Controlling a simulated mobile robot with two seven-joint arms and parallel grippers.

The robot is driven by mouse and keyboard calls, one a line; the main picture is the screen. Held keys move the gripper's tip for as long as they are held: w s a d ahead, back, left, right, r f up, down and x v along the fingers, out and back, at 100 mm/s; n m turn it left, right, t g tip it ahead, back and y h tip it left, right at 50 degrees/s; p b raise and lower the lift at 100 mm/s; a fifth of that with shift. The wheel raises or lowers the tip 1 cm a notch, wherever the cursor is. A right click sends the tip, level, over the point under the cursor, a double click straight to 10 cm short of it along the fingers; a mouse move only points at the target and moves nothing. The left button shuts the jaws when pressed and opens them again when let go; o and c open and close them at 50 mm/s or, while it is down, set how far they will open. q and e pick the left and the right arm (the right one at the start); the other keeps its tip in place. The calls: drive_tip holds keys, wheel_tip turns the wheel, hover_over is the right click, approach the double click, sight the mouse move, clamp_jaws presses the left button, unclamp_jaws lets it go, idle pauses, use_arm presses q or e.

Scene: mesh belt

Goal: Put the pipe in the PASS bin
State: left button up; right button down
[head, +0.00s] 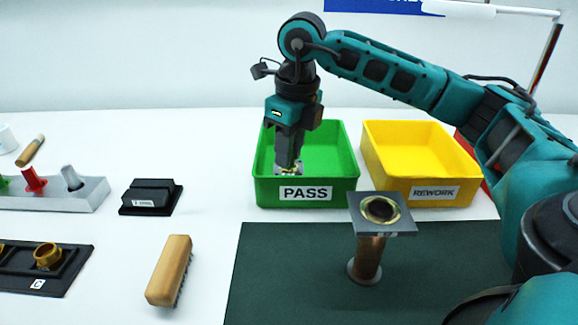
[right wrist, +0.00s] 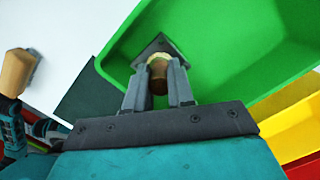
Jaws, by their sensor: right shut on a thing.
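My right gripper (head: 288,166) points down into the green PASS bin (head: 343,172). It is shut on a brown pipe (right wrist: 158,79) with a light gold ring and a dark square flange, clear in the right wrist view between the fingers (right wrist: 158,92). In the head view the bin's front wall hides most of that pipe, and I cannot tell whether it touches the bin floor. A second copper pipe (head: 368,258), with a square flange on top and a round foot, stands upright on the dark green mat (head: 290,270). My left gripper is not in view.
The yellow REWORK bin (head: 412,150) stands right of the green bin, with a red bin (head: 466,145) behind my arm. A wooden brush (head: 170,270), a black block (head: 150,197), a grey rack (head: 92,197) and a black tray (head: 70,270) are at left.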

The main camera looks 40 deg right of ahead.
sight(295, 171)
drive_tip(key=shift+f, duration=1.65)
drive_tip(key=shift+f+b, duration=0.2)
drive_tip(key=shift+b, duration=0.1)
drive_tip(key=c, duration=1)
unclamp_jaws()
drive_tip(key=shift+r, duration=0.1)
drive_tip(key=r, duration=0.4)
drive_tip(key=s+r+p, duration=0.1)
drive_tip(key=r, duration=0.3)
drive_tip(key=r+p, duration=0.1)
drive_tip(key=r, duration=0.3)
drive_tip(key=shift+s+d, duration=0.2)
